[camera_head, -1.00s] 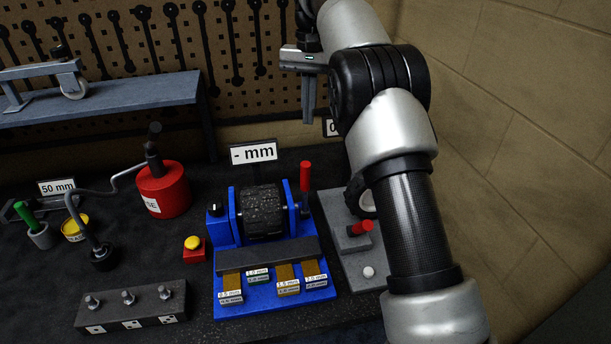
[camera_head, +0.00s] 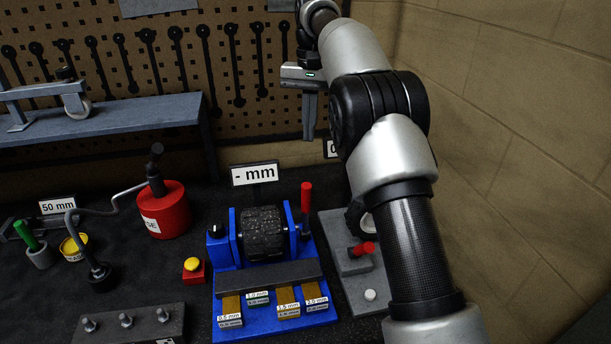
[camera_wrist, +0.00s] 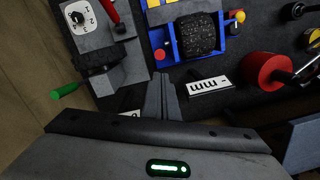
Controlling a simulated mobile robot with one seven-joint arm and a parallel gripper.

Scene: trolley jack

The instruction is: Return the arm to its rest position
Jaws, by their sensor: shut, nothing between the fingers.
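My gripper (camera_head: 309,116) hangs fingers down in front of the pegboard, above the back of the bench and left of my arm's dark elbow joint. Its fingers are together with nothing between them. In the wrist view the closed fingers (camera_wrist: 163,98) point toward the bench, between the grey fixture and the "- mm" sign. My arm is folded up along the right side of the head view and covers part of the grey fixture.
Below stand a blue fixture with a black roller (camera_head: 263,232), a "- mm" sign (camera_head: 254,173) and a grey fixture with a red handle (camera_head: 350,262). A red can (camera_head: 166,212) and a raised shelf (camera_head: 110,120) are left. A brick wall (camera_head: 520,120) is right.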

